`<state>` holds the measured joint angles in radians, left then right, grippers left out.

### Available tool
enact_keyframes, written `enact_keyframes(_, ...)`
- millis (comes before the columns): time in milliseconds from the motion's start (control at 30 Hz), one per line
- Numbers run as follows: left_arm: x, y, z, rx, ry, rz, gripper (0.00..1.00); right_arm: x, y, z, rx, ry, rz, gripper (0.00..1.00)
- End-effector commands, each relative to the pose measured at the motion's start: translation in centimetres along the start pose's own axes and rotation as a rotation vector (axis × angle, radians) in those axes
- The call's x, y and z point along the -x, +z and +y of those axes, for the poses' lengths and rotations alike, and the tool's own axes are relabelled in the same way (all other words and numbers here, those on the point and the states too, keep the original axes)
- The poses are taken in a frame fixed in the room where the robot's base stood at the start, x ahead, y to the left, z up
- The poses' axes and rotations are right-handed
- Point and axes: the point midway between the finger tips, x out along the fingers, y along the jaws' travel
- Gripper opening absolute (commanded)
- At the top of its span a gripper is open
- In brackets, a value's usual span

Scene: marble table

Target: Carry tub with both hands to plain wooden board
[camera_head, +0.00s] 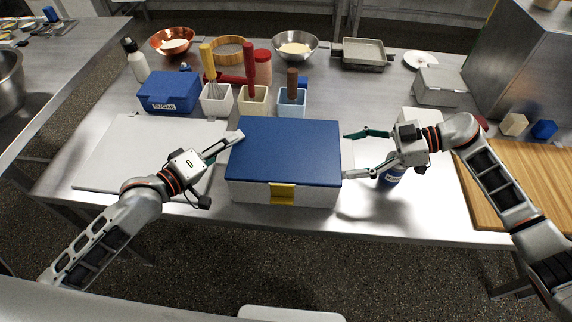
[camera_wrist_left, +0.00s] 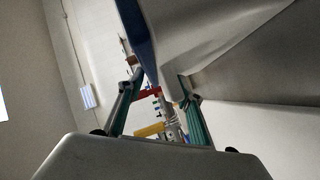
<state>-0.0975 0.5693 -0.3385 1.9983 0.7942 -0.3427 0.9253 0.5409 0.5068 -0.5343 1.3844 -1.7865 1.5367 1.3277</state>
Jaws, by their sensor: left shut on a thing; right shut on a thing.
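The tub is a white box with a blue lid (camera_head: 284,150) and a yellow latch (camera_head: 282,193) on its front, in the middle of the head view. My left gripper (camera_head: 236,142) is shut on its left side. In the left wrist view the tub's white wall (camera_wrist_left: 190,35) and blue lid edge (camera_wrist_left: 134,32) rise at the fingers (camera_wrist_left: 158,95). The plain wooden board (camera_head: 505,205) lies at the far right. I cannot tell whether the tub touches the table.
A white board (camera_head: 105,160) lies left. Behind the tub are utensil holders (camera_head: 254,102), a blue sugar box (camera_head: 169,92) and bowls (camera_head: 295,45). A grey container (camera_head: 438,87) stands back right.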

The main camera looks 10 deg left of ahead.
Motion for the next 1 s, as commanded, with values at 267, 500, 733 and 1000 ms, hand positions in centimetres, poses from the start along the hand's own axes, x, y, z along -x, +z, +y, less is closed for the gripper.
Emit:
enact_keyframes(267,0.1,-0.6,0.9,-0.015,0.002,0.002,0.00,0.3,-1.2,0.1,0.007,0.000,0.004,0.20)
enact_keyframes(500,0.4,-1.4,2.4,-0.019,0.005,0.004,0.00,1.0,-2.9,0.1,0.013,0.002,0.004,0.20)
enact_keyframes(733,0.7,-2.3,3.9,-0.021,0.006,0.005,0.00,1.7,-4.6,0.2,0.016,0.002,0.005,0.20)
enact_keyframes(1000,0.9,-2.7,4.7,-0.021,0.004,0.003,0.00,2.1,-5.7,0.2,0.017,0.001,0.006,0.20)
